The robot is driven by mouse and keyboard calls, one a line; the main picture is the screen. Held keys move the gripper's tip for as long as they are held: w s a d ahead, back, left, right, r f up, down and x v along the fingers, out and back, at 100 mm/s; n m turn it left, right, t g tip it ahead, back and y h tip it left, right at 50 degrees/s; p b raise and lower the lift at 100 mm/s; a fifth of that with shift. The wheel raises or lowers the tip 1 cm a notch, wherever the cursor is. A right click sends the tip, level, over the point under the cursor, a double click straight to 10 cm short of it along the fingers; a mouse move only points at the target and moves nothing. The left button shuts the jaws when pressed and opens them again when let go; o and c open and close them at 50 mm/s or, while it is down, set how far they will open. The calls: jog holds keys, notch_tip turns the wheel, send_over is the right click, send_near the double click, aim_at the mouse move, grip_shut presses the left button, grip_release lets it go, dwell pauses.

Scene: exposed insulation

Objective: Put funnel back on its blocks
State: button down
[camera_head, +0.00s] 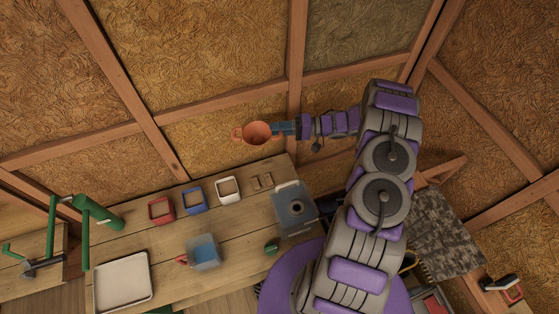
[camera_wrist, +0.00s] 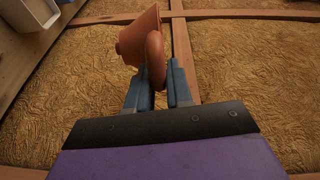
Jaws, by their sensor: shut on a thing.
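The orange funnel (camera_head: 256,133) is held up in the air, in front of the insulated wall and above the far edge of the workbench. My gripper (camera_head: 284,128) is shut on it from the right. In the wrist view my gripper (camera_wrist: 160,88) has its blue fingers on either side of the ring-shaped handle of the funnel (camera_wrist: 138,40).
On the workbench (camera_head: 165,257) stand red (camera_head: 160,210), blue (camera_head: 193,200) and white (camera_head: 228,190) square frames left of the blocks. A grey-blue box (camera_head: 294,206) stands right of them. A blue container (camera_head: 203,251), green item (camera_head: 271,247) and pale tray (camera_head: 122,281) lie nearer.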

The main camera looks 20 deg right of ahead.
jog(key=shift+s+a+f+b, duration=0.1)
jog(key=shift+a+f+b, duration=0.25)
jog(key=shift+a+f, duration=0.05)
jog(key=shift+a+f+b, duration=0.15)
jog(key=shift+f+b, duration=0.55)
jog(key=shift+f, duration=0.1)
notch_tip(320, 180, down, 19)
jog(key=b, duration=1.8)
jog(key=shift+d+b, duration=0.3)
jog(key=shift+b, duration=0.1)
jog(key=shift+r, duration=0.15)
jog(key=shift+d+p, duration=0.15)
jog(key=shift+p, duration=0.4)
jog(key=shift+m+y, duration=0.3)
jog(key=shift+f+b, duration=0.6)
jog(key=shift+f, duration=2.35)
